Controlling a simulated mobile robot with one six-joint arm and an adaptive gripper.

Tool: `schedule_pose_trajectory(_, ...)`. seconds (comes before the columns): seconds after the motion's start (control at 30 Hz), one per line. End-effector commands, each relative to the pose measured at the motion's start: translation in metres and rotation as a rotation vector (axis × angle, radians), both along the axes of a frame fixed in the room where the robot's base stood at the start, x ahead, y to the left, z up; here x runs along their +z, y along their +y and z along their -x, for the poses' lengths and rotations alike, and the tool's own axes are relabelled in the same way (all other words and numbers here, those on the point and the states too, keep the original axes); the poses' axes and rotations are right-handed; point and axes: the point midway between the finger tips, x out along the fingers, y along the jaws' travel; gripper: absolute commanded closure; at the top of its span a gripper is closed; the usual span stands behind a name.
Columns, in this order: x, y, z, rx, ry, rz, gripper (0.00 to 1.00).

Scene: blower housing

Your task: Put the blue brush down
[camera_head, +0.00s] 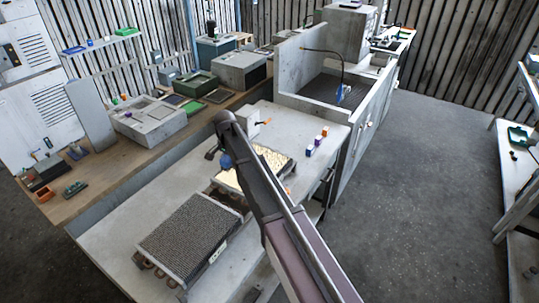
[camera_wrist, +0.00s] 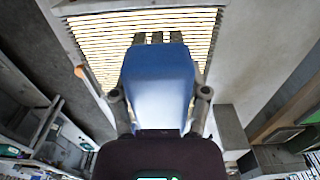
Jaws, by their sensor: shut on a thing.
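My gripper (camera_wrist: 160,97) is shut on the blue brush (camera_wrist: 158,72), with one finger on each side of its body. Dark bristle tufts show at the brush's far end in the wrist view. In the head view a small blue part of the brush (camera_head: 226,161) shows below the end of my arm; the gripper itself is mostly hidden there. The brush is over or beside a framed, slatted panel with a cream-yellow face (camera_head: 271,158), which also fills the upper middle of the wrist view (camera_wrist: 95,45). I cannot tell whether the brush touches it.
A grey finned block (camera_head: 190,238) lies on the pale bench nearer the front. Several small coloured bottles (camera_head: 317,142) stand right of the panel, and a white box (camera_head: 251,121) is behind it. A wooden side bench (camera_head: 110,174) holds equipment. The pale bench top left of the panel is clear.

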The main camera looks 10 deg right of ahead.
Motion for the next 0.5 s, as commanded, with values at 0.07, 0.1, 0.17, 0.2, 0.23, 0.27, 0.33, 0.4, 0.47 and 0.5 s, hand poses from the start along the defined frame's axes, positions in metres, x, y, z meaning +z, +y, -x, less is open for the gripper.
schedule_pose_trajectory(0.07,-0.011,0.0,0.0,0.0,0.0,0.0,0.85)
schedule_pose_trajectory(0.1,-0.015,0.0,0.0,0.0,0.0,0.0,0.85)
schedule_pose_trajectory(0.17,-0.022,0.0,0.0,0.0,0.0,0.0,0.85)
schedule_pose_trajectory(0.2,-0.027,0.0,0.0,0.0,0.0,0.0,0.85)
schedule_pose_trajectory(0.23,-0.031,0.0,0.0,0.0,0.0,0.0,0.85)
schedule_pose_trajectory(0.27,-0.035,0.0,0.0,0.0,0.0,0.0,0.85)
schedule_pose_trajectory(0.33,-0.043,0.0,0.0,0.0,0.0,0.0,0.85)
schedule_pose_trajectory(0.4,-0.049,0.0,0.0,0.0,0.0,0.0,0.85)
schedule_pose_trajectory(0.47,-0.053,0.0,0.0,0.0,0.0,0.0,0.85)
schedule_pose_trajectory(0.5,-0.055,0.0,0.0,0.0,0.0,0.0,0.85)
